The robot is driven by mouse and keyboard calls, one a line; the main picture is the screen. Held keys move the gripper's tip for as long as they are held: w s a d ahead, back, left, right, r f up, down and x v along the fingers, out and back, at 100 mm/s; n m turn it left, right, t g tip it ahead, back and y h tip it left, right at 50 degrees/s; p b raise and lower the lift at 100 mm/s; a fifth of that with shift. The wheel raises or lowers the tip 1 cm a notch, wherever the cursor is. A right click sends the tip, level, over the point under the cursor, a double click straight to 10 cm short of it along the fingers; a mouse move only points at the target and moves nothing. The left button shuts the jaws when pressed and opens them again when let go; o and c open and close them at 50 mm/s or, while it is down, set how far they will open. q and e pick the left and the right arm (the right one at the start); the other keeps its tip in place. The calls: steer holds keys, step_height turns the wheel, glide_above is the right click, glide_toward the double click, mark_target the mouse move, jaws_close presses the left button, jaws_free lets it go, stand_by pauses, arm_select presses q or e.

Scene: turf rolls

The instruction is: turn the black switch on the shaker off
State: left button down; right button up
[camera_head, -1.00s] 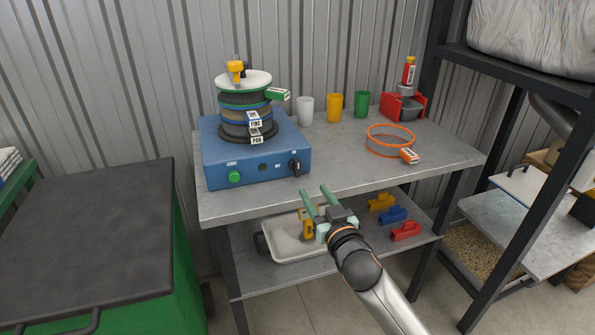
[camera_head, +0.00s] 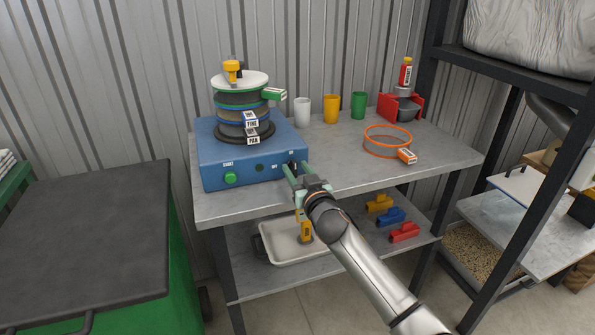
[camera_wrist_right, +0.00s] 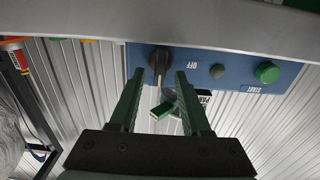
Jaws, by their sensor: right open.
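The shaker (camera_head: 215,160) is a blue box with a stack of sieves on top, standing on the grey bench. Its black switch (camera_head: 293,165) is at the right end of the front panel, with an ON label above and an OFF label to its left. In the right wrist view the panel is upside down, and the switch (camera_wrist_right: 159,62) has its handle in line with the fingers. My right gripper (camera_head: 295,168) is open, with its green fingertips at the switch. In the wrist view the fingertips (camera_wrist_right: 159,75) are either side of the handle; contact cannot be told. My left gripper is out of view.
A green START button (camera_head: 230,179) is at the panel's left. An orange-rimmed sieve (camera_head: 387,143), cups and a red scoop holder stand on the bench (camera_head: 340,172). A white tray (camera_head: 285,250) and coloured blocks lie on the shelf below. A dark-topped green bin (camera_head: 90,240) stands left.

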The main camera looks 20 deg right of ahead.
steer(key=shift+c, duration=0.3)
steer(key=c, duration=0.4)
jaws_close()
